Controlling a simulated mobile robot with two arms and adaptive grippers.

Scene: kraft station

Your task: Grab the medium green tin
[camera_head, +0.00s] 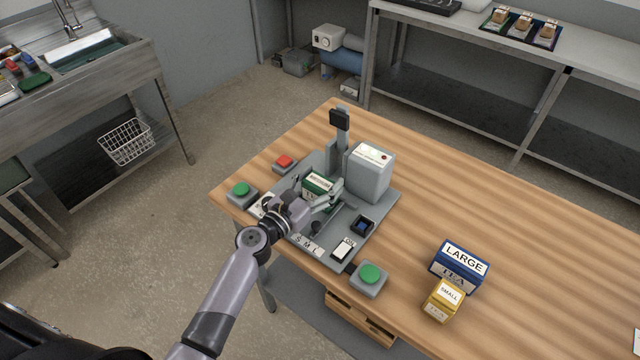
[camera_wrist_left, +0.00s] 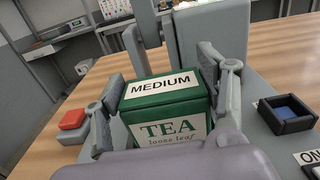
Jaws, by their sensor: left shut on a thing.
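The medium green tin (camera_head: 318,184) stands on the grey machine on the wooden table in the head view. In the left wrist view the tin (camera_wrist_left: 168,107) fills the middle, with "MEDIUM" on its lid and "TEA" on its front. My left gripper (camera_head: 319,197) is shut on it, with one finger on each side. In the left wrist view the fingers of the left gripper (camera_wrist_left: 166,106) flank the tin. The tin's lower part is hidden. My right gripper is not in view.
A blue large tin (camera_head: 459,266) and a yellow small tin (camera_head: 442,300) stand to the right. The machine has a grey post (camera_head: 335,145) and a grey box (camera_head: 369,174) behind the tin. Red (camera_head: 285,161) and green (camera_head: 241,188) buttons sit left.

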